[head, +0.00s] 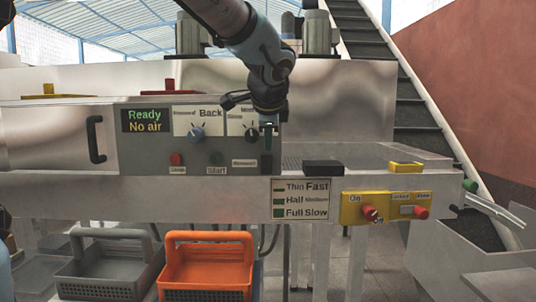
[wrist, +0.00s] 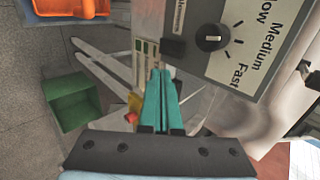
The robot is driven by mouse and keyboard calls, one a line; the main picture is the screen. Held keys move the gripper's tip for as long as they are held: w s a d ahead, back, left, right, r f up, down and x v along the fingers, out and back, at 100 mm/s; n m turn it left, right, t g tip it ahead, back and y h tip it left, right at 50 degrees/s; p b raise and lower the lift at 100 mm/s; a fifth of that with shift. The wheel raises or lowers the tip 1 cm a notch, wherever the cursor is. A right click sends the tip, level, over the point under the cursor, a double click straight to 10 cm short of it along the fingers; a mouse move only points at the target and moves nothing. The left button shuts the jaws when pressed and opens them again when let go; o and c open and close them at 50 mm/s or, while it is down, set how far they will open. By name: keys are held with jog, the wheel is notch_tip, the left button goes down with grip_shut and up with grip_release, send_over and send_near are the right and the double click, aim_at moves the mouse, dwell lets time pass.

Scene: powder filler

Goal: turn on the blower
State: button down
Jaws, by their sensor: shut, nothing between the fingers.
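No part reads "blower" legibly. A control panel (head: 215,140) has a display (head: 145,120) reading "Ready" and "No air". My gripper (head: 268,130) is in front of the panel's right end, by the speed knob. In the wrist view my gripper (wrist: 160,75) is shut and empty, with the speed knob (wrist: 211,38) to its upper right.
An orange crate (head: 206,236) and a grey crate (head: 100,240) are below the machine. A second red knob (head: 421,212) sits right of the On/Off knob. A black block (head: 323,167) and a yellow frame (head: 405,167) are on the ledge. A conveyor (head: 416,140) rises at right.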

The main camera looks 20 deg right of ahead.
jog(key=shift+v, duration=1.2)
jog(key=shift+w, duration=0.1)
jog(key=shift+a+f+g+p, duration=0.25)
jog(key=shift+f+g+p, duration=0.05)
jog(key=shift+f+p, duration=0.45)
